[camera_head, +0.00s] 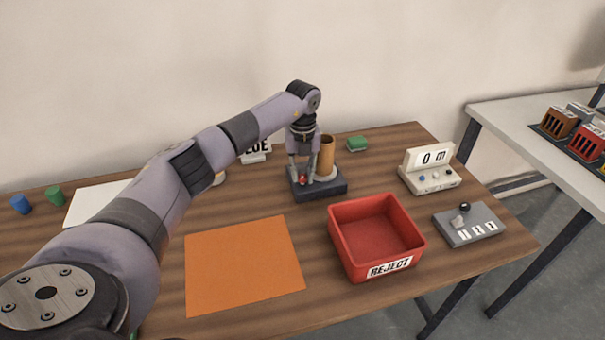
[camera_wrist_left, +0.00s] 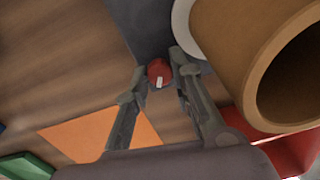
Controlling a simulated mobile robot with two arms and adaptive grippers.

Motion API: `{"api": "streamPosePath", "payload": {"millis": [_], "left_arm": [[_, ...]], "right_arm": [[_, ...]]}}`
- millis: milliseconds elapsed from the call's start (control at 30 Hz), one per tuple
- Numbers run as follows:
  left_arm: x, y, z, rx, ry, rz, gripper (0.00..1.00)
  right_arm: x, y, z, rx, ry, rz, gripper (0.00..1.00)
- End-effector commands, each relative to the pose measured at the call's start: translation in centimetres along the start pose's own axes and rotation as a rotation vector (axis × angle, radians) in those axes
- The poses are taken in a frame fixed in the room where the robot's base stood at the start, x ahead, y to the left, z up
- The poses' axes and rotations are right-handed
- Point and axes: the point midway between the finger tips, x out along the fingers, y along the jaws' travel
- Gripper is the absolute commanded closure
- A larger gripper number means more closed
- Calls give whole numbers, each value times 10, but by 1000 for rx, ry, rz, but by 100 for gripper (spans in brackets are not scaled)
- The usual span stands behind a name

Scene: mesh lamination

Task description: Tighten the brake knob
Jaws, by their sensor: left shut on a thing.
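The brake knob (camera_head: 303,181) is small and red and sits on a dark base (camera_head: 330,190) on the wooden table. It also shows in the left wrist view (camera_wrist_left: 159,72), with a white mark on it. My left gripper (camera_head: 303,178) points down at it, and its two fingers are shut on the knob from both sides. A brown cardboard roll (camera_head: 327,156) stands upright on the same base, just right of the gripper. My right gripper is not in view.
A red REJECT bin (camera_head: 345,236) stands front right of the base. An orange sheet (camera_head: 243,264) lies flat on the table. A display box (camera_head: 430,168), a grey switch box (camera_head: 469,224) and a green block (camera_head: 357,143) are at the right. Bare table lies between them.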

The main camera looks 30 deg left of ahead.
Motion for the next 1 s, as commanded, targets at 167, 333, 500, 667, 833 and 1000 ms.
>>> {"api": "streamPosePath", "payload": {"millis": [167, 333, 500, 667, 833, 1000], "left_arm": [[0, 0, 1, 166, -4, -2, 100], [0, 0, 1, 328, -3, 0, 100], [0, 0, 1, 490, -3, -1, 100], [0, -1, 1, 640, -3, -1, 100], [0, 0, 1, 792, -3, -1, 100], [-1, -1, 1, 922, -5, -1, 100]], "right_arm": [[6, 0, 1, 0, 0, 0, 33], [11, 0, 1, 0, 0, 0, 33], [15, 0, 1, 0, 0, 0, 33], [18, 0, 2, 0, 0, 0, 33], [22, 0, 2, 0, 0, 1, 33], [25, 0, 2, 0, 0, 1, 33]]}}
